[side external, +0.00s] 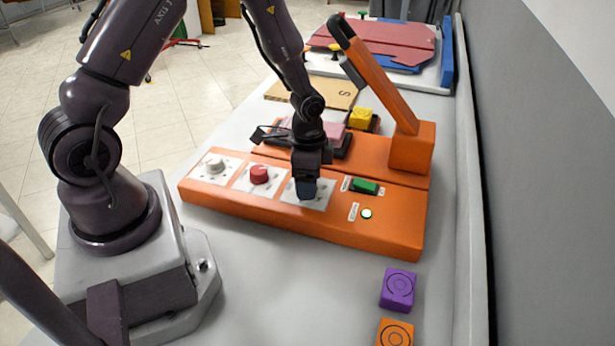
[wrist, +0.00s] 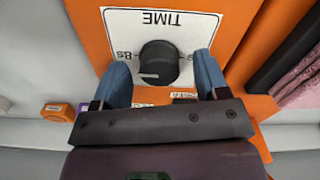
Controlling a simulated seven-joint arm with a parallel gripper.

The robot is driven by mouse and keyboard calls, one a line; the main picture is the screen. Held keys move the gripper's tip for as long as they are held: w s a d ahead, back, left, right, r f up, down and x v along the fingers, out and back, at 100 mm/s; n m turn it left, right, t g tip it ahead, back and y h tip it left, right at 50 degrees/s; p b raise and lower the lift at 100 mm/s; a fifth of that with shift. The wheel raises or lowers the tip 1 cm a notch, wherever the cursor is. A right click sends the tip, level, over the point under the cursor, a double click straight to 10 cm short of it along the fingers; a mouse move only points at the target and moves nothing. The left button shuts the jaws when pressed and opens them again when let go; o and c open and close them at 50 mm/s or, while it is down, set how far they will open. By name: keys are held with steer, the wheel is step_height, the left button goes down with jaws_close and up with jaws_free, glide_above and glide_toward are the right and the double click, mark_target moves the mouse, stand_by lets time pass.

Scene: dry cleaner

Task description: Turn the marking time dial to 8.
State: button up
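The marking time dial is a round black knob (wrist: 160,62) on a white plate (wrist: 118,22) marked "TIME", which appears upside down in the wrist view. A mark reading 8s (wrist: 125,55) is left of the knob; a mark on the right is partly covered. A short white line shows on the knob's lower left. My gripper (wrist: 162,68) is open, its blue fingers on either side of the knob with gaps visible. In the side view my gripper (side external: 306,188) is over the right-hand white plate (side external: 322,200) and hides the knob.
The orange machine (side external: 300,228) also carries a red knob (side external: 259,174), a whitish knob (side external: 216,165), a green switch (side external: 365,186) and a white button (side external: 367,214). An orange arm (side external: 385,85) rises behind. Purple (side external: 398,289) and orange (side external: 395,332) blocks lie at the front right.

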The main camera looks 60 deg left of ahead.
step_height(320, 180, up, 13)
stand_by(0.7)
steer(key=s+d+r+n+t, duration=0.2)
steer(key=s+d+r+n, duration=0.1)
steer(key=s+r, duration=0.4)
steer(key=s+d+r+n+t, duration=0.3)
steer(key=s+r, duration=0.4)
steer(key=r, duration=0.2)
steer(key=shift+t, duration=0.3)
stand_by(1.3)
